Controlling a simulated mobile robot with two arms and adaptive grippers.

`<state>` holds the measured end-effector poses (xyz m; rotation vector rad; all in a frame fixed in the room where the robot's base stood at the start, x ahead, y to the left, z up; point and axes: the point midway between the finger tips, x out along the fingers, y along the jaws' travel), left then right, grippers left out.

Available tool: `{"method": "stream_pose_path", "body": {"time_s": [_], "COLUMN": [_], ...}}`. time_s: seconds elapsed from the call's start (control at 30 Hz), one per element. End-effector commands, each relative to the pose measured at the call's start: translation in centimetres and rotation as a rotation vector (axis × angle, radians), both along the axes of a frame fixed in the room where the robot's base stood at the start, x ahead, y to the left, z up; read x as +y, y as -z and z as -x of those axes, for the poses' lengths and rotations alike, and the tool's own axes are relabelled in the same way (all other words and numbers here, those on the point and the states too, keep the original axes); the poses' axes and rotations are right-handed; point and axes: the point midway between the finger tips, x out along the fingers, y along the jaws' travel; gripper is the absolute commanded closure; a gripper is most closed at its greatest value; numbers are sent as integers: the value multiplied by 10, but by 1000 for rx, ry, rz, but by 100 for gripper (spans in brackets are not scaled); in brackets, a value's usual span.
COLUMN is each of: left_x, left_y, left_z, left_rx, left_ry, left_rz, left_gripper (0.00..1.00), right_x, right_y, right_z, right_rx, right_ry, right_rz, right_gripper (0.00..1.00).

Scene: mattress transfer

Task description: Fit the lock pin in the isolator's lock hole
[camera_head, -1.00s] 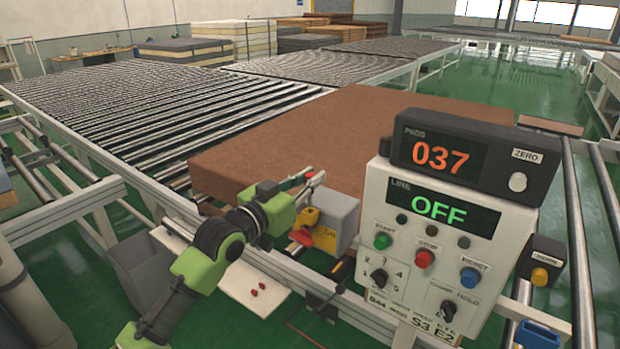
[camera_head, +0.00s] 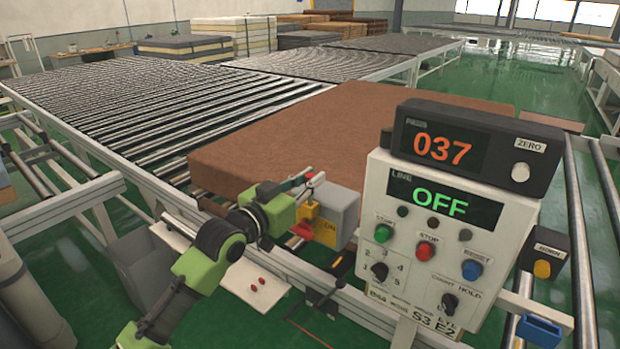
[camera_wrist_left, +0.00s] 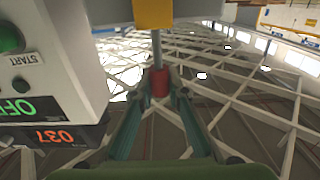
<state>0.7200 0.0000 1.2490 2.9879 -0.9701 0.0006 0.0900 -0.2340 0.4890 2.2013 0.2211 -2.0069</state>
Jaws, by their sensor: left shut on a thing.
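The isolator (camera_head: 346,212) is a grey box on the conveyor's near side. It has a yellow plate marked ON and a red handle (camera_head: 302,231). My left gripper (camera_head: 308,181) is at the isolator's upper left, above the yellow part. In the left wrist view its fingers (camera_wrist_left: 162,92) are shut on the red end of the lock pin (camera_wrist_left: 160,82). The pin's thin metal shank points toward the isolator's yellow block (camera_wrist_left: 153,13) and reaches its edge in the picture. I cannot tell whether the tip is inside the lock hole. My right gripper is not seen.
A control panel (camera_head: 392,283) reading OFF, with a 037 display (camera_head: 480,150) on top, stands right of the isolator. A brown mattress (camera_head: 300,135) lies on the rollers behind. Small red pieces (camera_head: 262,280) lie on a white shelf (camera_head: 238,272). A grey bin (camera_head: 150,268) stands at left.

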Motion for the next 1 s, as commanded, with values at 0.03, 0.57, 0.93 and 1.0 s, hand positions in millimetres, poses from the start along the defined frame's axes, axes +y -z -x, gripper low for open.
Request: {"method": "stream_pose_path", "body": {"time_s": [0.03, 0.57, 0.93, 1.0], "left_x": [0, 0, 0, 0], "left_y": [2, 15, 25, 27], "left_z": [0, 0, 0, 0], "left_rx": [0, -1, 0, 0], "left_ry": [0, 0, 0, 0], "left_rz": [0, 1, 0, 0], "left_gripper": [100, 100, 100, 100], "right_x": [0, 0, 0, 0], "right_y": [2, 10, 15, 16], "right_z": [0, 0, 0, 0], "right_rx": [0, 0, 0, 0], "right_ry": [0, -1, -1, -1], "right_rz": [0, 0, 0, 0], "right_gripper": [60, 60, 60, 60]}}
